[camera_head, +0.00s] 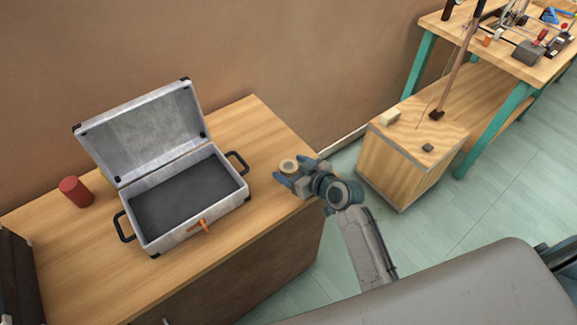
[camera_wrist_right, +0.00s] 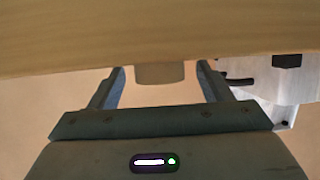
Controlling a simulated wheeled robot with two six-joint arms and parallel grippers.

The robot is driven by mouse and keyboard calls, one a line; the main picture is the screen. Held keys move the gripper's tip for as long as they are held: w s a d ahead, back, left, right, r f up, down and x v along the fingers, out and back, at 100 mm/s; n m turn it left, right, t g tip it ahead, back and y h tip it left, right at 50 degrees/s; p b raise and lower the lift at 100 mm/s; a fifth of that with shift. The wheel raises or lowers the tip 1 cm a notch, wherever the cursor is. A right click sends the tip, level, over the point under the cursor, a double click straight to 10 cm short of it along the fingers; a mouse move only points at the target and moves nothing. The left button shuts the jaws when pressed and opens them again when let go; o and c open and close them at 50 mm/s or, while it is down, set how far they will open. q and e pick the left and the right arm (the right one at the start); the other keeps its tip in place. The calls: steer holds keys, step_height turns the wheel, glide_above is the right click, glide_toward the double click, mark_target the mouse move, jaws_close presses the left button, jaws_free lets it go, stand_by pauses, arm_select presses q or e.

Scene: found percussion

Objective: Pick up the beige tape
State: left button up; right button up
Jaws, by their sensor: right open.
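The beige tape (camera_head: 289,166) is a small roll lying on the wooden table, right of the open case. My right gripper (camera_head: 298,171) is open at the table's right end, with its blue fingers near the tape, one on either side in the picture. In the right wrist view the tape (camera_wrist_right: 160,74) shows between the two open fingertips, against the table edge, and the picture looks upside down. I cannot tell whether the fingers touch it. My left gripper is not in view.
An open silver case (camera_head: 158,230) with black handles and an orange item at its front stands on the table (camera_head: 95,285). A red cylinder (camera_head: 75,191) is left of it. A wooden box (camera_head: 405,160) and a teal-legged workbench (camera_head: 420,65) stand at right.

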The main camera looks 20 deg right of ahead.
steer(key=c, duration=1.1)
steer(key=shift+o, duration=0.2)
steer(key=shift+w+r, duration=0.1)
